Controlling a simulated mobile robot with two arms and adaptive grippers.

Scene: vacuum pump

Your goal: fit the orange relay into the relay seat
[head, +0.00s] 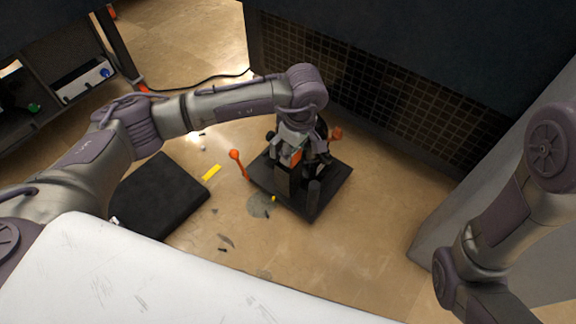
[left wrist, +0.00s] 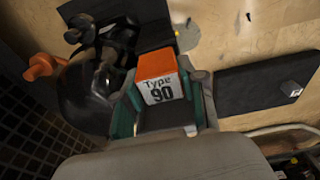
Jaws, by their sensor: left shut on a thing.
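The orange relay (left wrist: 160,78) has an orange end and a white face marked "Type 90". My left gripper (left wrist: 163,92) is shut on it, with a teal-lined finger on either side. In the head view the relay (head: 296,154) shows as a small orange patch below my left gripper (head: 293,150), over the vacuum pump's black base plate (head: 334,184). The relay seat cannot be made out; the gripper and dark pump parts cover that area. I cannot tell whether the relay touches anything below. My right gripper is out of view.
Orange-knobbed levers (head: 235,156) stick up at the pump's sides. A black flat case (head: 160,196) lies left of it, near a yellow strip (head: 211,172). A dark cabinet with a grille (head: 350,85) stands close behind. Floor in front right is clear.

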